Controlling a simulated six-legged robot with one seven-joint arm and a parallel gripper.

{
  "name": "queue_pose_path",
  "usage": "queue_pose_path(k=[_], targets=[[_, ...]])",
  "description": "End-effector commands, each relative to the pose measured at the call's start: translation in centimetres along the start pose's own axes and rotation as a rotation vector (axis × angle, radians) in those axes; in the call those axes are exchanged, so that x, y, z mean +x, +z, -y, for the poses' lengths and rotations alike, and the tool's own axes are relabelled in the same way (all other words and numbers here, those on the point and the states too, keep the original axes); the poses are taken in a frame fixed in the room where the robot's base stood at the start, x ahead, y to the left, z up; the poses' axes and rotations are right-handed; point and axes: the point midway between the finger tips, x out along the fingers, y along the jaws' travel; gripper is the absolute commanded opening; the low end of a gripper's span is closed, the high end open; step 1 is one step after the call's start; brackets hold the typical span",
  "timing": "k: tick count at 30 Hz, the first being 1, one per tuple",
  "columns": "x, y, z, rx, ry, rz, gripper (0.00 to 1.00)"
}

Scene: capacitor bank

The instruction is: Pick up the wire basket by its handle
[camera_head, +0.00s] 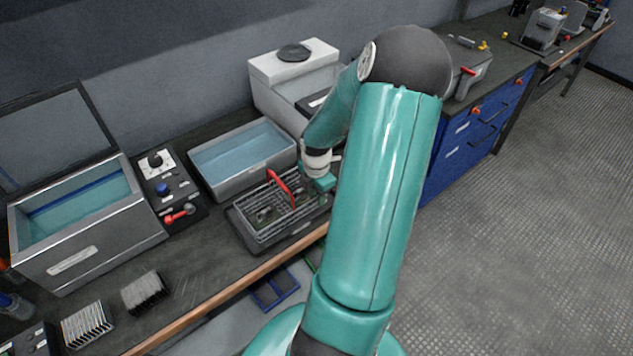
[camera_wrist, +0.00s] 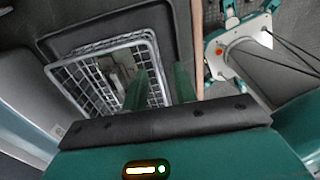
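The wire basket (camera_head: 262,214) sits on a dark tray (camera_head: 247,234) on the bench, with its red handle (camera_head: 281,187) raised over the middle. Some small parts lie inside the basket. My gripper (camera_head: 323,184) is at the basket's right end, beside the handle and apart from it in the head view; my arm hides part of this area. In the wrist view the basket (camera_wrist: 84,82) lies beyond my two green fingers (camera_wrist: 160,86), which are spread with an empty gap between them. The red handle does not show in the wrist view.
A water-filled basin (camera_head: 243,157) stands behind the basket, and a white-topped machine (camera_head: 293,67) behind my forearm. A control box (camera_head: 168,187) and a larger open tank (camera_head: 85,220) are at left. Finned blocks (camera_head: 144,292) lie near the bench's front edge.

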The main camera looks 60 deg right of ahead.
Motion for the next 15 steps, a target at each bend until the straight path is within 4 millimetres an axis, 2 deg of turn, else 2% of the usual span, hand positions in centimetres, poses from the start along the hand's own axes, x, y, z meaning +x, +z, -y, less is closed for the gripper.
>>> queue_pose_path(k=[3,6,15], targets=[[1.9,-0.1,0.0,-0.002,-0.001,-0.002,0.28],[2.9,-0.1,0.0,-0.001,0.0,-0.001,0.28],[3.5,0.0,0.0,0.0,0.001,0.001,0.28]])
